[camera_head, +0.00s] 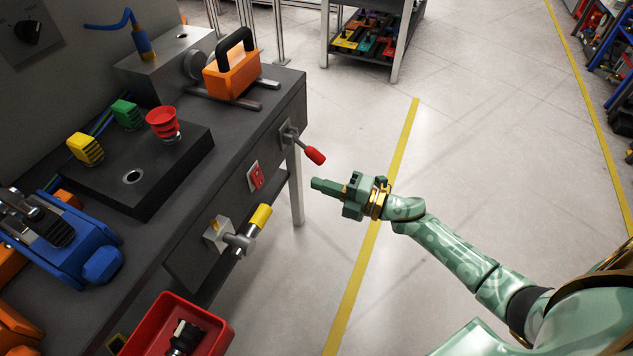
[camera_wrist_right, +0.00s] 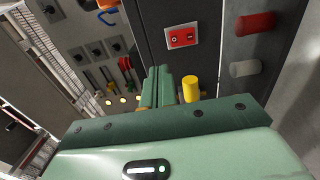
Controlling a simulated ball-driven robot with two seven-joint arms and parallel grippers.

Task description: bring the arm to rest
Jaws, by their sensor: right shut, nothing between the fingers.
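My right gripper (camera_head: 326,187) is shut and empty. It points left toward the workbench front and hangs in free air, to the right of the bench edge. In the wrist view its closed fingers (camera_wrist_right: 158,88) rise in the middle of the picture. The red-handled lever (camera_head: 315,155) on the bench front is just above the fingertips in the head view, with no clear contact. My right arm (camera_head: 455,255) reaches in from the lower right. My left gripper is not in view.
The workbench (camera_head: 255,130) carries an orange block with a black handle (camera_head: 232,72), a red knob (camera_head: 163,123) and a blue vise-like device (camera_head: 75,245). A yellow-handled valve (camera_head: 260,217) and a red switch (camera_head: 256,176) project from its front. A red bin (camera_head: 150,310) is below. Open floor lies right.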

